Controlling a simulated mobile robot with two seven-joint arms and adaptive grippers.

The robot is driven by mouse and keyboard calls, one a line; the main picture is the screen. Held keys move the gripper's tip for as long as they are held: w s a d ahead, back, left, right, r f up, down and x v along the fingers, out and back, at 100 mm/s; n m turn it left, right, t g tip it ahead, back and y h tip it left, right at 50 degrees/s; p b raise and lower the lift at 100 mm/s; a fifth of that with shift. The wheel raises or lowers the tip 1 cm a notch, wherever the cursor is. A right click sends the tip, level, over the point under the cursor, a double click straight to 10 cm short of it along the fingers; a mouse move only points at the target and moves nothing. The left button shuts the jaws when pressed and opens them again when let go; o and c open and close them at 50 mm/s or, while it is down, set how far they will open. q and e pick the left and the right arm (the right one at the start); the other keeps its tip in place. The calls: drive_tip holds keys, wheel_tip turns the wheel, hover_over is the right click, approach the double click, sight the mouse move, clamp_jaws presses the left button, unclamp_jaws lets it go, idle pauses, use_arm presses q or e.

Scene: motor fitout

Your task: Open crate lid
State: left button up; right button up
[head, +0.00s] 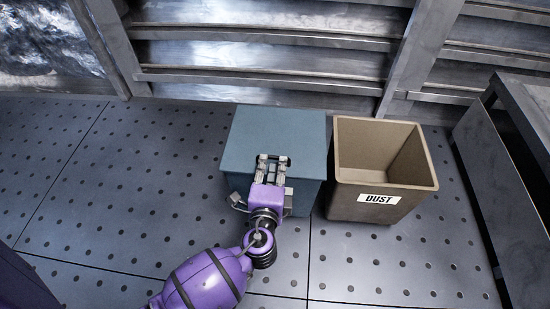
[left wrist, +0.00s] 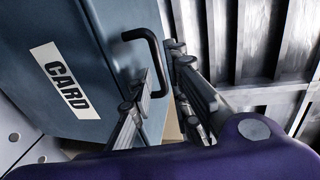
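The blue-grey crate (head: 275,130) stands on the floor with its flat lid (head: 270,125) shut. My right gripper is not in view.
An open brown bin (head: 385,185) with a DUST label stands close to the crate's right. A metal bench or frame (head: 510,150) is at the far right. A ribbed metal wall (head: 270,60) is behind. The perforated floor (head: 110,190) on the left is clear.

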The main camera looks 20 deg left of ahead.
sight(274, 157)
use_arm(q)
drive_tip(key=shift+b+x, duration=0.5)
drive_tip(key=shift+x, duration=1.75)
drive_tip(key=shift+f, duration=0.1)
clamp_jaws()
